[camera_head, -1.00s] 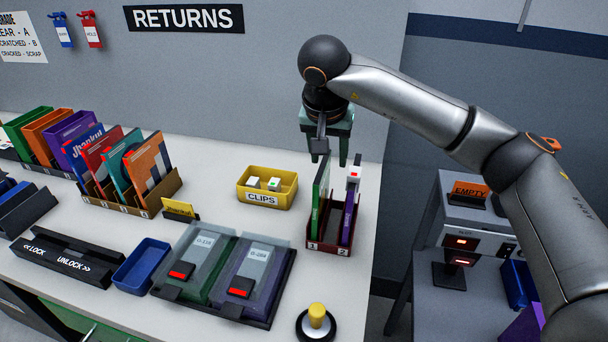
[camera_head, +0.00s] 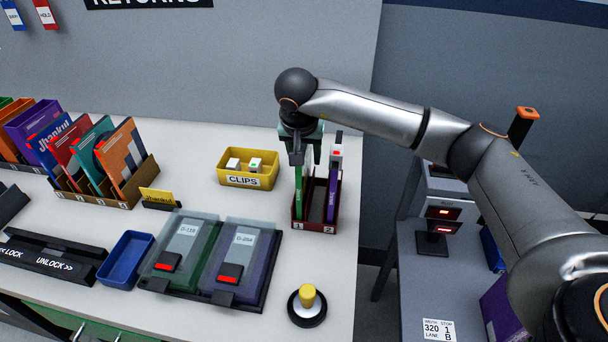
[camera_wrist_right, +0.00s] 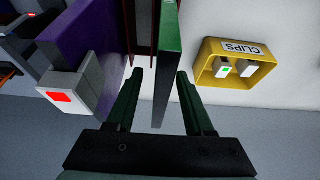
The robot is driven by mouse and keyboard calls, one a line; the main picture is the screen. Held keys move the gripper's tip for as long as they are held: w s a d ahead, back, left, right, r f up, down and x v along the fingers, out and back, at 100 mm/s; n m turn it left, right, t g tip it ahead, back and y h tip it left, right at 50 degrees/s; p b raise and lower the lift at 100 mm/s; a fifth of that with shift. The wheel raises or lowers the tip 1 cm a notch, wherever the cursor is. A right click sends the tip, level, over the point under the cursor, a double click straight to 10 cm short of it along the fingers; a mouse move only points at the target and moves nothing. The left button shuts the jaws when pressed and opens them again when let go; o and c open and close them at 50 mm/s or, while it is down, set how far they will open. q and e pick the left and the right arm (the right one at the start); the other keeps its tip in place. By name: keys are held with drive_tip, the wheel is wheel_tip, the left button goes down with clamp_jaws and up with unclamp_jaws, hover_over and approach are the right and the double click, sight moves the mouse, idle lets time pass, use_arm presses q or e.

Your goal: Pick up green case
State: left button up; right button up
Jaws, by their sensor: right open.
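The green case (camera_head: 299,190) stands upright in slot 1 of a dark red two-slot rack (camera_head: 317,226). In the right wrist view the green case (camera_wrist_right: 168,70) shows edge-on between the two fingers. My right gripper (camera_wrist_right: 160,95) is open, with a finger on each side of the case and gaps visible beside it. In the head view the right gripper (camera_head: 300,155) is at the top of the case, and its fingers partly hide it. My left gripper is not in view.
A purple case (camera_head: 333,190) with a white clip (camera_head: 336,158) stands in slot 2, close beside the gripper. A yellow clips bin (camera_head: 248,169) is to the left. Two cases lie in a dark tray (camera_head: 210,296) in front. A yellow button (camera_head: 307,298) stands near the front edge.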

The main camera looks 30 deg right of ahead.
drive_tip(key=shift+x, duration=1.25)
drive_tip(key=shift+f, duration=0.2)
drive_tip(key=shift+c, duration=0.4)
clamp_jaws()
